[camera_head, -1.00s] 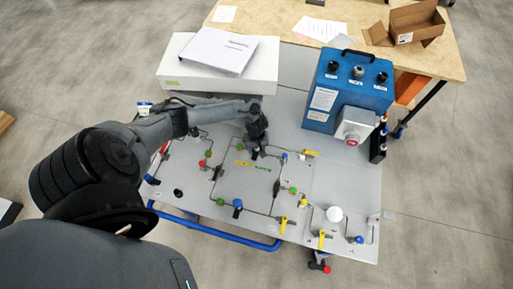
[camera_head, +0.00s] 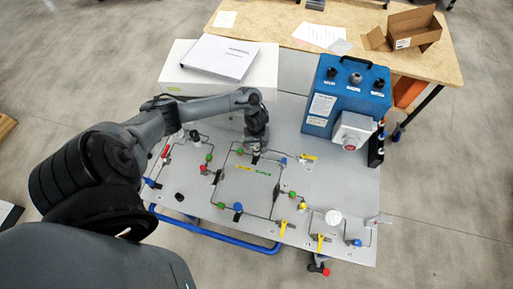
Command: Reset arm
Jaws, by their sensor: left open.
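My left arm comes in from the left and reaches over the grey panel table (camera_head: 335,185). My left gripper (camera_head: 255,154) points down over the upper middle of the panel, open, with nothing visible between its fingers. It is just above the yellow and green labels (camera_head: 250,171) in the picture. Whether the fingertips touch the panel or its piping cannot be told. My right gripper is not in view.
A blue box (camera_head: 345,95) with a grey-and-red button unit (camera_head: 352,131) stands at the panel's right rear. A white box (camera_head: 270,70) with a binder (camera_head: 220,56) is behind the arm. Valves, including a yellow one (camera_head: 320,241), line the front. A wooden table (camera_head: 440,60) stands behind.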

